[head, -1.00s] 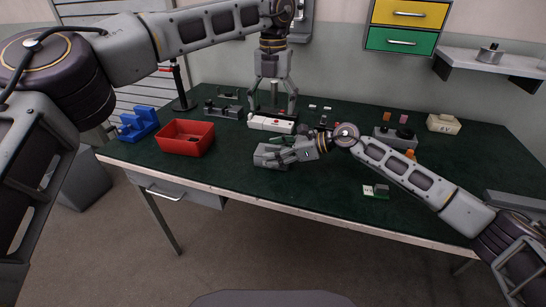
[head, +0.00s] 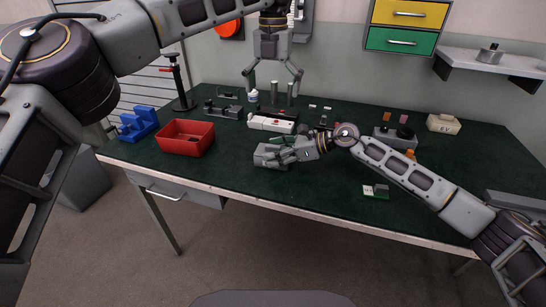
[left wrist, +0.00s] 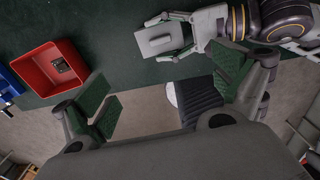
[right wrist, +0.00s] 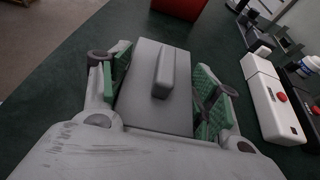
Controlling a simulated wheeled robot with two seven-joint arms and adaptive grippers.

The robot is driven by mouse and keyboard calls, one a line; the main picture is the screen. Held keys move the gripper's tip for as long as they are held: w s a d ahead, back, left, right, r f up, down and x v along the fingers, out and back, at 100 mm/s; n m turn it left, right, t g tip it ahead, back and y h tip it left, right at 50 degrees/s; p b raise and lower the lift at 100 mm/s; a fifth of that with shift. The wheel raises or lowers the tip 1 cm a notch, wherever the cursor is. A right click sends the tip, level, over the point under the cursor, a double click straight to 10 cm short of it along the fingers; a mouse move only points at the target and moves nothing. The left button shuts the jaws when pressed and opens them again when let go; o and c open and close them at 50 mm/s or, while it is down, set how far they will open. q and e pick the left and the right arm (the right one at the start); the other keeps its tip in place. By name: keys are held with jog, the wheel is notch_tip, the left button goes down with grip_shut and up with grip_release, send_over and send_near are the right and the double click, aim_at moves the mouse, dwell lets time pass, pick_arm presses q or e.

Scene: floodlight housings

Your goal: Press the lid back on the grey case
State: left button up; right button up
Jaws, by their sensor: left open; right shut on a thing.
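The grey case (head: 268,156) sits on the green bench top near its front edge. A flat grey lid with a raised bar (right wrist: 165,72) lies over it in the right wrist view; I cannot tell whether it is fully seated. My right gripper (head: 287,154) is shut on the grey case, one finger along each long side, as the right wrist view (right wrist: 160,95) shows. The case also shows in the left wrist view (left wrist: 160,39). My left gripper (head: 272,84) is open and empty, raised above the bench behind the case.
A white box with a red button (head: 270,123) stands just behind the grey case. A small green board (head: 376,191) lies right. The front middle of the bench is clear.

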pick_arm(q)
notch_tip(320, 180, up, 8)
jog(key=shift+f, duration=0.15)
dwell(0.5)
pick_arm(e)
jog(key=o, duration=1.5)
jog(key=shift+d, duration=0.15)
jog(key=shift+v, duration=5.9)
